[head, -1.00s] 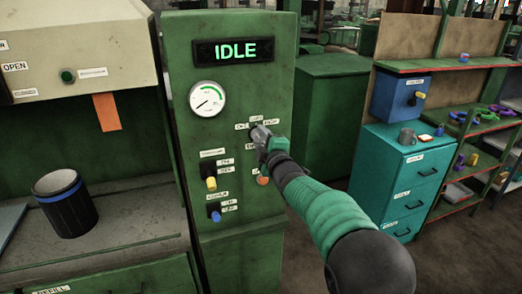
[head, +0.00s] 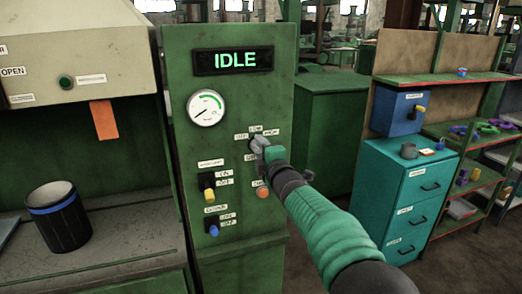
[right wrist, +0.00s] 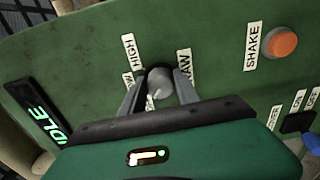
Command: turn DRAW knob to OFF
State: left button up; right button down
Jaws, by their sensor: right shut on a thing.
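The green panel (head: 270,105) carries the DRAW knob, a small grey knob (right wrist: 160,82) that shows in the right wrist view. My right gripper (right wrist: 158,88) is shut on it, one finger on each side. In the head view the gripper (head: 259,146) hides most of the knob. Small white labels ring it: the HIGH label (right wrist: 132,52) and the partly covered DRAW label (right wrist: 184,62) show in the right wrist view. Which label the knob points at cannot be told. My left gripper is not in view.
The display (head: 234,60) reads IDLE above a round gauge (head: 206,108). An orange SHAKE button (right wrist: 281,42), a yellow switch (head: 209,195) and a blue switch (head: 213,230) sit near the knob. A dark cup (head: 58,225) stands left; a teal cabinet (head: 390,185) stands right.

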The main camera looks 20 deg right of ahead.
jog(key=c, duration=1.3)
grip_release()
jog(key=shift+f, duration=0.2)
jog(key=o, duration=0.4)
jog(key=shift+w+a, duration=0.1)
jog(key=shift+r, duration=0.1)
jog(key=s+b, duration=0.3)
jog(key=s, duration=1.3)
jog(key=shift+s+d, duration=0.25)
jog(key=shift+s, duration=0.15)
